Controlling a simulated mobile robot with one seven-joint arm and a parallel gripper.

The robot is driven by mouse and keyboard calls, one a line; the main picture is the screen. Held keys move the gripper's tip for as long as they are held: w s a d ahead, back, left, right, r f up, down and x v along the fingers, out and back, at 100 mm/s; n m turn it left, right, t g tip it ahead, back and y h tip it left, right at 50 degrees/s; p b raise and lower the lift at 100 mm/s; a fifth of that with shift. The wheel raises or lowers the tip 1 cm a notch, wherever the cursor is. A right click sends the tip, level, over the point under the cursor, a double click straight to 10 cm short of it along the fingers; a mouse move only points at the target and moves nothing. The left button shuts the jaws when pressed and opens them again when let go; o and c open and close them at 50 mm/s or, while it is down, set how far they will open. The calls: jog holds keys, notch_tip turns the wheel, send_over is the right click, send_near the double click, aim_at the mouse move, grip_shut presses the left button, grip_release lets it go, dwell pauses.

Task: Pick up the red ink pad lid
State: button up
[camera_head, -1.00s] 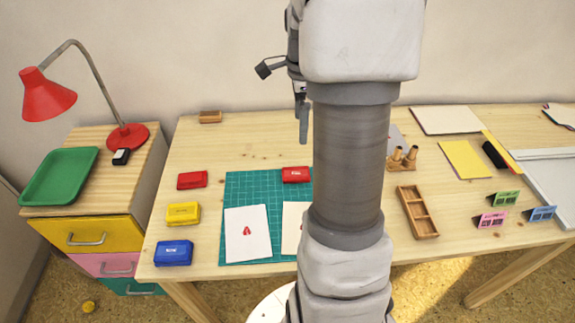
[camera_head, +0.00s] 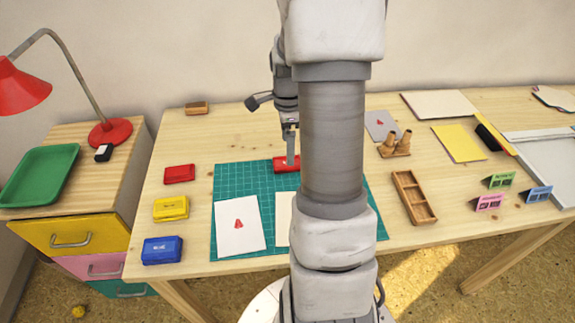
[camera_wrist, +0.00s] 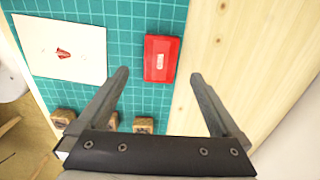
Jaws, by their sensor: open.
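A red ink pad piece with a pale label, which looks like the lid (camera_head: 280,166), lies on the green cutting mat near its far edge. In the wrist view the red lid (camera_wrist: 161,50) lies on the mat, just beyond my fingertips and roughly centred between them. My gripper (camera_wrist: 158,77) is open and empty, one finger to each side. In the head view my gripper (camera_head: 290,160) hangs over the lid and covers part of it. Another red pad piece (camera_head: 179,174) lies on the bare wood to the left.
A yellow pad (camera_head: 171,208) and a blue pad (camera_head: 162,250) stand at the table's left. A printed white card (camera_head: 238,225) lies on the green mat (camera_head: 230,178). Wooden stamps (camera_wrist: 143,125) show near my gripper in the wrist view. A wooden tray (camera_head: 402,187) lies to the right.

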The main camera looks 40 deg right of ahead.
aim_at(280, 164)
notch_tip(280, 164, down, 5)
jog(key=shift+f+b, duration=0.15)
jog(key=shift+b, duration=0.7)
jog(key=c, duration=1.4)
jog(key=shift+r, duration=0.2)
